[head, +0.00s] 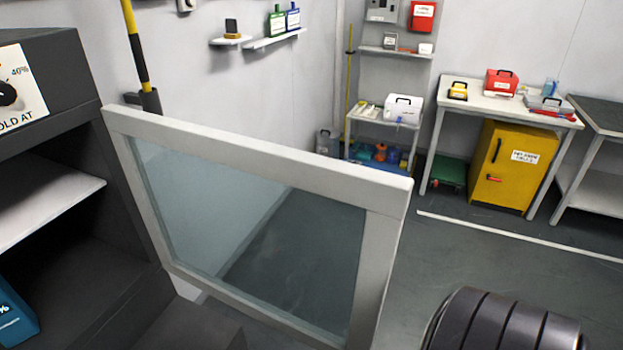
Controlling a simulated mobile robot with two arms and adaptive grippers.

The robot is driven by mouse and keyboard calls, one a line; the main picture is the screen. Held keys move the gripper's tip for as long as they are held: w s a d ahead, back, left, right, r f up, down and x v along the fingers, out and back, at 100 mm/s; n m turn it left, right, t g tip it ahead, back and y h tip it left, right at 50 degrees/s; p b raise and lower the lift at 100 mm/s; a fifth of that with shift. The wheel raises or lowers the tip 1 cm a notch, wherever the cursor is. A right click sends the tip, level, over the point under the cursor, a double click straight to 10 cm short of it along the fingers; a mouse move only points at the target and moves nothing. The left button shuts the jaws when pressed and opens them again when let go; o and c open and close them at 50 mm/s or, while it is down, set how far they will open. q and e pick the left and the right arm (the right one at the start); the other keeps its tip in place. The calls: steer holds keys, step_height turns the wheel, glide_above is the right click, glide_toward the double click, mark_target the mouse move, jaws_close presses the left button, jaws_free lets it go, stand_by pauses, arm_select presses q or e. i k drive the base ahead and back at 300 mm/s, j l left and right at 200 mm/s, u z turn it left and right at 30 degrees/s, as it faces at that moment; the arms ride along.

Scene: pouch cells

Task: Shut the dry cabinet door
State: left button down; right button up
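The dry cabinet (92,150) stands at the left in the head view, dark grey, with its front open. Its door (262,150) has a white frame around a clear glass pane (260,235). The door stands wide open, swung out from the cabinet's right side toward the middle of the picture. Inside the cabinet are a white shelf (45,200) and part of a blue box (15,315). A dark ribbed part of my arm shows at the bottom right, apart from the door in the picture. Neither gripper's fingers are in view.
A yellow cabinet (513,165) stands under a white table (500,95) at the back right. A white shelf cart (385,130) stands at the back wall, with a grey bench (600,120) at the right edge. The grey floor (480,265) right of the door is clear.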

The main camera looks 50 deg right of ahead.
mark_target(384, 196)
steer(key=l+u, duration=0.15)
steer(key=l, duration=0.5)
steer(key=l+u, duration=0.1)
steer(key=l, duration=0.55)
steer(key=k+l+u, duration=0.15)
steer(key=l, duration=0.5)
steer(key=k+l+u, duration=0.1)
steer(key=l, duration=0.55)
steer(key=u, duration=0.65)
